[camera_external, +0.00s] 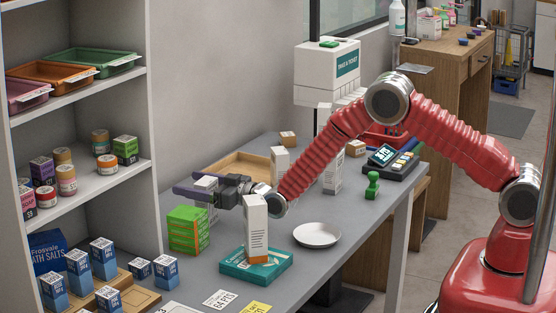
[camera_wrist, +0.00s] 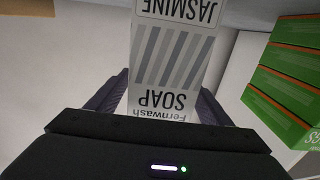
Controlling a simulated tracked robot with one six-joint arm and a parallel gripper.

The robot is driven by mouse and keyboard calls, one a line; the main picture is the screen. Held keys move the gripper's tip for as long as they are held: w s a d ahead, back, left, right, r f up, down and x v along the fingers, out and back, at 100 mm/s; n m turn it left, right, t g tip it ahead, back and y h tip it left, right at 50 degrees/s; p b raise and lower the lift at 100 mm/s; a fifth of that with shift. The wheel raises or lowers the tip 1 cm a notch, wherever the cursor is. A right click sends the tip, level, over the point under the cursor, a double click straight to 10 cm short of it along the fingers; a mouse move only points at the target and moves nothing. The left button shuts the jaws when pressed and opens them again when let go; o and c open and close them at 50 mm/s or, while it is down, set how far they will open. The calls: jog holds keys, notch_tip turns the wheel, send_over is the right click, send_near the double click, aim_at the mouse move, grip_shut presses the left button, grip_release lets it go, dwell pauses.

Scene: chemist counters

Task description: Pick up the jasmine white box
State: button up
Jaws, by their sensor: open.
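The jasmine white box (camera_wrist: 170,50) is white with grey diagonal stripes and dark lettering reading "JASMINE" and "SOAP". It fills the middle of the wrist view, with the lettering upside down. My gripper (camera_wrist: 160,97) is open, with one dark finger on each side of the box. The lower part of the box in that view is hidden by my gripper body. In the external view my gripper (camera_external: 197,189) points left above the counter, level with a pale box (camera_external: 206,183) partly covered by its fingers. I cannot tell whether the fingers touch it.
Green boxes (camera_external: 188,229) stand close to my gripper and show at right in the wrist view (camera_wrist: 290,75). A white-and-orange box (camera_external: 256,240) stands on a teal box (camera_external: 280,266) in front. A white plate (camera_external: 317,235) lies to the right. Shelves (camera_external: 150,100) stand at left.

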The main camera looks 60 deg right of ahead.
jog(key=shift+c, duration=0.5)
jog(key=c, duration=1)
